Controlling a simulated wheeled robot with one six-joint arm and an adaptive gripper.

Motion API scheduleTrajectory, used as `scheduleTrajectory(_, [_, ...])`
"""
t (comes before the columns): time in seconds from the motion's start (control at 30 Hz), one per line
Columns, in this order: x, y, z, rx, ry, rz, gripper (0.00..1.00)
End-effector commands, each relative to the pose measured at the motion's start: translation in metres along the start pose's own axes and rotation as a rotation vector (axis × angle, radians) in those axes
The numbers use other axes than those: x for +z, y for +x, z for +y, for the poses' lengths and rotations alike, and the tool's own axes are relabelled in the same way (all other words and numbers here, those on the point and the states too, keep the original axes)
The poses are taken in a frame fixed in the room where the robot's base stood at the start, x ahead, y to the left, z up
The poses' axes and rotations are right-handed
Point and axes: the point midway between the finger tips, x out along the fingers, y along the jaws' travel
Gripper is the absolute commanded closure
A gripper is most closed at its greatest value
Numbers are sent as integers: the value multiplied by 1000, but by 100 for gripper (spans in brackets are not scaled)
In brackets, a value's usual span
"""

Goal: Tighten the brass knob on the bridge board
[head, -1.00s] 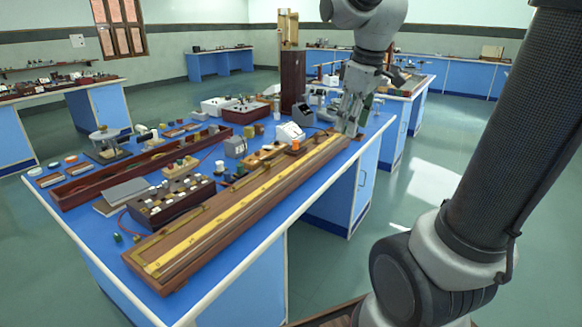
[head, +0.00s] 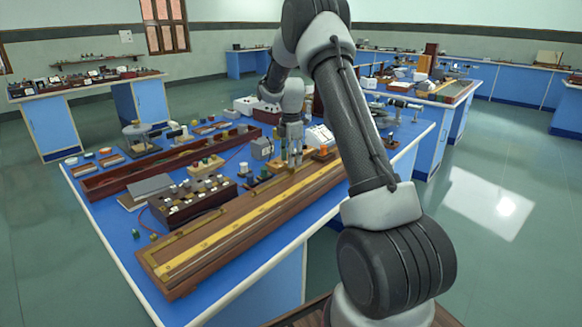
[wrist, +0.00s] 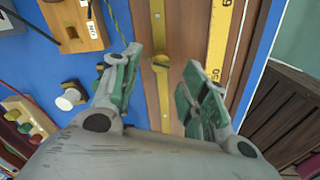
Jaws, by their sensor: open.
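The bridge board (head: 262,232) is a long wooden board with a yellow scale, lying along the front edge of the blue bench. In the wrist view its brown wood (wrist: 201,25) carries a narrow brass strip. A small brass knob (wrist: 160,62) sits on that strip, between my finger pads in the picture. My gripper (head: 294,164) is over the far part of the board, pointing down. In the wrist view my gripper (wrist: 161,75) is open, with one green-padded finger on each side of the knob and nothing held. In the head view I cannot make out the knob.
A wooden block with a white label (wrist: 73,22) and a white-topped terminal (wrist: 68,101) lie left of the board in the wrist view. A dark plug box (head: 195,199) and an orange-topped part (head: 323,151) stand close to the board. Floor lies beyond the bench's right edge.

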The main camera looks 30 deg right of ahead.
Motion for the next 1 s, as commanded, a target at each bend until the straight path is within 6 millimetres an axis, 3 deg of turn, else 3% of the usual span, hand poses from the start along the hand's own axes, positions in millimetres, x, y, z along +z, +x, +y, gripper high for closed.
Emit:
scheduleTrajectory(0.2, [0,31,0,-1,1,0,56])
scheduleTrajectory(0.57, [0,38,0,1,1,0,56])
scheduleTrajectory(0.8, [0,38,0,1,2,0,98])
scheduleTrajectory(1.0, [0,38,0,1,4,0,100])
